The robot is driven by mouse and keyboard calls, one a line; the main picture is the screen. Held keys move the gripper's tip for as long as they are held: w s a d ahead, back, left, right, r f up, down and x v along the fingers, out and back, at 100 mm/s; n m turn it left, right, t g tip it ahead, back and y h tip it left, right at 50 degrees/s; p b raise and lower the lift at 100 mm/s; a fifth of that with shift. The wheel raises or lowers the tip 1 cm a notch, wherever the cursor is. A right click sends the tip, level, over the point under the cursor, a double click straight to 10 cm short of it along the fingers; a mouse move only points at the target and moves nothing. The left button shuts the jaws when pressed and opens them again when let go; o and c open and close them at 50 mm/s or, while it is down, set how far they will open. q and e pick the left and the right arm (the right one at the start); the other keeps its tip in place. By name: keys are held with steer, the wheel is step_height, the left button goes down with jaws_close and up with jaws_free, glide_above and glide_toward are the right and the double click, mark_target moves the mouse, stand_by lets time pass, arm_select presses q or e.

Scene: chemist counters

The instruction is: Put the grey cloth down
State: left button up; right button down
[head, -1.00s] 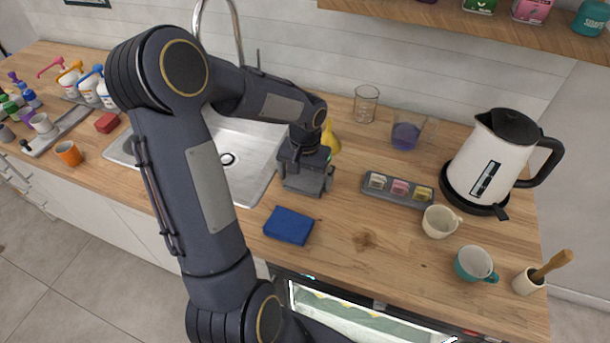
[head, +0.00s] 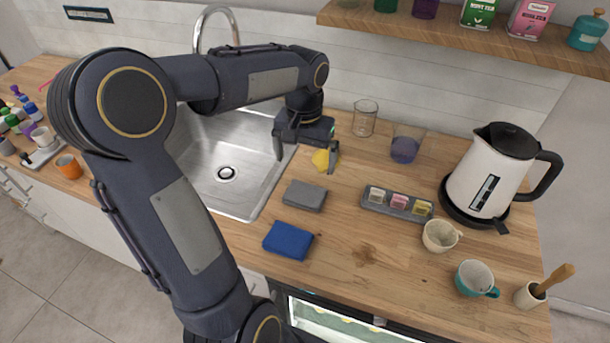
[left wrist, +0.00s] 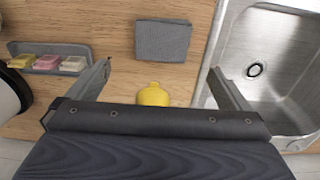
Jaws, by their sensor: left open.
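The grey cloth (head: 305,195), a folded flat block, lies on the wooden counter between the sink and the tea tray, just behind the blue cloth (head: 288,240). In the left wrist view the grey cloth (left wrist: 163,41) lies flat, beyond the fingertips and apart from them. My left gripper (head: 306,158) is open and empty above the counter, behind the grey cloth. Its two spread fingers (left wrist: 158,80) also show in the left wrist view. My right gripper is in neither view.
A yellow object (head: 321,160) stands close by the left gripper, partly hidden. The sink (head: 226,190) is to the left. A grey tray (head: 398,205) with small packets, a white kettle (head: 490,175), a cream cup (head: 440,236) and a teal cup (head: 476,278) are to the right.

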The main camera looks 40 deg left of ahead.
arm_select(q)
steer(key=s+d+m+t+h, duration=0.1)
steer(key=s+d+t+h, duration=0.2)
steer(key=s+d, duration=1)
steer(key=s+t, duration=0.2)
steer(key=s, duration=0.1)
steer(key=shift+s+m+h, duration=0.35)
steer(key=shift+m+h, duration=0.05)
